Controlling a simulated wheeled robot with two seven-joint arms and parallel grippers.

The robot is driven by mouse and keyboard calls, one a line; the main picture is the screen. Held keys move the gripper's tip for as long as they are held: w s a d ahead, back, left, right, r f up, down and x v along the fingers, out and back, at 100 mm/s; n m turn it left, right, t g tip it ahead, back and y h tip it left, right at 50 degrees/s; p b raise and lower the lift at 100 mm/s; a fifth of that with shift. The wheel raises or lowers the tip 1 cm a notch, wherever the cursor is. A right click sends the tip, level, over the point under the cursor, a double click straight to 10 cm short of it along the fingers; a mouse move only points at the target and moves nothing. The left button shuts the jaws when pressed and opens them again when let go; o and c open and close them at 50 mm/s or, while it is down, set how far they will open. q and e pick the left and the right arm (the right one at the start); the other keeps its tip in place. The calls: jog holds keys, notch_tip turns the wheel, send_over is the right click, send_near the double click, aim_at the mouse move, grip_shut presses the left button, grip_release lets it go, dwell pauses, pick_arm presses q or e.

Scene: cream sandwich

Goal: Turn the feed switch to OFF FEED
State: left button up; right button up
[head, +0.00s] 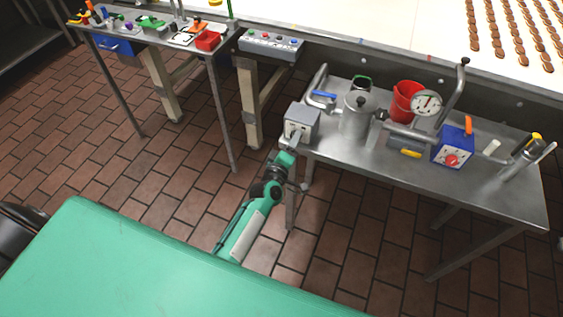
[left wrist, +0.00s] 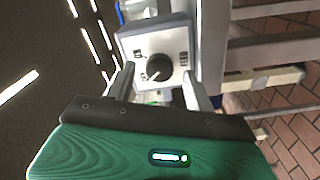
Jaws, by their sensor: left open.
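The feed switch is a grey box (head: 303,120) at the left end of the steel side table. In the left wrist view its pale front plate bears a round black knob (left wrist: 159,67), with a light pointer mark towards the lower left. Small dark labels sit around the knob, too small to read. My left gripper (head: 293,146) is just in front of the box and partly hides its face in the head view. In the left wrist view the left gripper (left wrist: 159,84) is open, one finger each side below the knob, holding nothing. My right gripper is not in view.
On the steel table (head: 500,195) stand a metal pot (head: 359,113), a red bucket (head: 404,101), a round gauge (head: 426,103) and a blue box with a red knob (head: 453,148). A button panel (head: 270,42) lies behind to the left. Tiled floor is open at left.

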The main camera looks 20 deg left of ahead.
pick_arm(q)
jog(key=s+b, duration=0.1)
jog(key=s, duration=1.1)
jog(key=shift+a+b, duration=0.2)
jog(key=shift+b, duration=0.15)
jog(key=shift+s+f, duration=0.1)
jog(key=s+d+f+m+g, duration=0.1)
jog(key=s+f+m+g, duration=0.3)
jog(key=f, duration=0.7)
jog(key=s+f+m+g+h, duration=0.15)
jog(key=s+f, duration=0.35)
jog(key=f, duration=0.6)
jog(key=s+d+f+m+g, duration=0.1)
jog(key=s+f+m+g, duration=0.3)
jog(key=f, duration=0.7)
jog(key=s+a+f+m+g, duration=0.2)
jog(key=s+f, duration=0.4)
jog(key=s, duration=0.4)
jog(key=s+a+f+m+g+y, duration=0.1)
jog(key=s+a+f+m+g, duration=0.1)
jog(key=s+f, duration=0.4)
jog(key=s+a+f+m+g+y, duration=0.1)
jog(key=s+f, duration=0.5)
jog(key=s, duration=0.9)
jog(key=a+m+g, duration=0.1)
jog(key=a+g, duration=0.1)
jog(key=a, duration=0.1)
jog(key=shift+a, duration=0.4)
jog(key=shift+m+g, duration=0.25)
